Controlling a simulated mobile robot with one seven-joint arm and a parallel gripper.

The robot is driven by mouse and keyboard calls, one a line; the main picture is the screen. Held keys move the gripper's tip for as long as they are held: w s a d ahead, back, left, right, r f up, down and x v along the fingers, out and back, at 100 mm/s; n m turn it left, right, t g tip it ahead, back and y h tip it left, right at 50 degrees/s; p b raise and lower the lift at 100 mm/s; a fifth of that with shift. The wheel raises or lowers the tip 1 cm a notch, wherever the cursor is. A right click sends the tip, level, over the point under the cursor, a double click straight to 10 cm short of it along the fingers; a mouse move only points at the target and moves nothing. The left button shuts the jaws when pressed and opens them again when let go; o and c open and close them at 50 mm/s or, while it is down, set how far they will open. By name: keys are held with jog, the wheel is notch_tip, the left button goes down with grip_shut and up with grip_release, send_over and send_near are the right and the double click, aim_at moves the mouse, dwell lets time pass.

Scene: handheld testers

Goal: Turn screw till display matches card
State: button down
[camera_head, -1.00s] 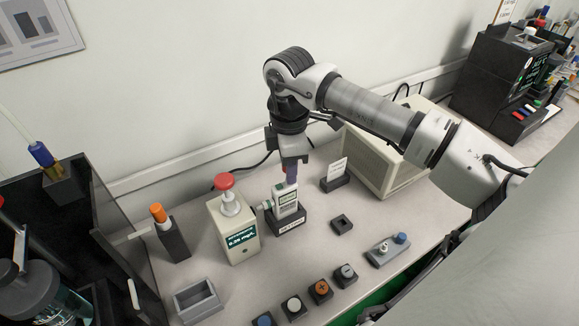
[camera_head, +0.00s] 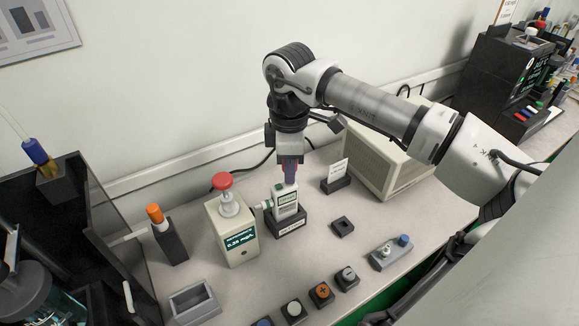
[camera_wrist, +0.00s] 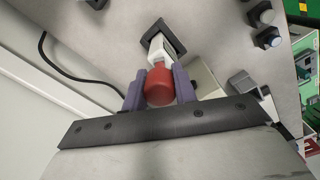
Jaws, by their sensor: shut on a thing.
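My gripper (camera_head: 290,174) is above the small white handheld tester (camera_head: 285,205), pointing down.
Left of the tester stands a beige box (camera_head: 239,254) with a red-topped knob and a lit display. An orange-capped item sits in a dark holder (camera_head: 171,243). Several round knobs and a grey tray (camera_head: 195,302) are in front. A large beige case (camera_head: 385,165) stands behind right.

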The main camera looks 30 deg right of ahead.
jog(key=shift+m+b, duration=1)
jog(key=shift+m, duration=0.2)
jog(key=shift+m+b, duration=1.7)
jog(key=shift+m, duration=0.2)
jog(key=shift+s+r, duration=0.1)
jog(key=shift+s, duration=0.05)
jog(key=c, duration=1.3)
grip_release()
jog(key=shift+c, duration=0.2)
jog(key=o, duration=0.3)
